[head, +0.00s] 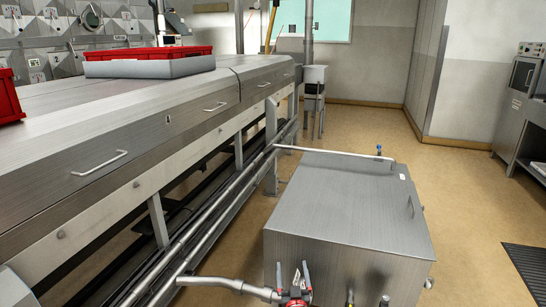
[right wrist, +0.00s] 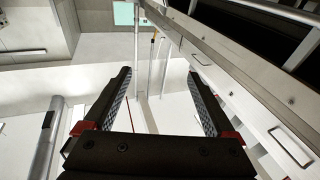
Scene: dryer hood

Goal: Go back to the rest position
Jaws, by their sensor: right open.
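My right gripper (right wrist: 160,74) shows in the right wrist view. Its two dark fingers with red parts at their bases stand wide apart, and nothing is between them. The long metal dryer hood (head: 135,120) runs along the left of the head view, its lid lying flat, with bar handles on its front side. In the right wrist view the hood side with a handle (right wrist: 292,146) slants down the right, beside the gripper and apart from the fingers.
A metal box (head: 345,205) stands on the floor right of the hood, with pipes (head: 225,195) between them. Red trays (head: 150,54) lie on the hood. A machine (head: 525,110) stands at the far right. The tan floor (head: 465,205) between box and machine is mostly clear.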

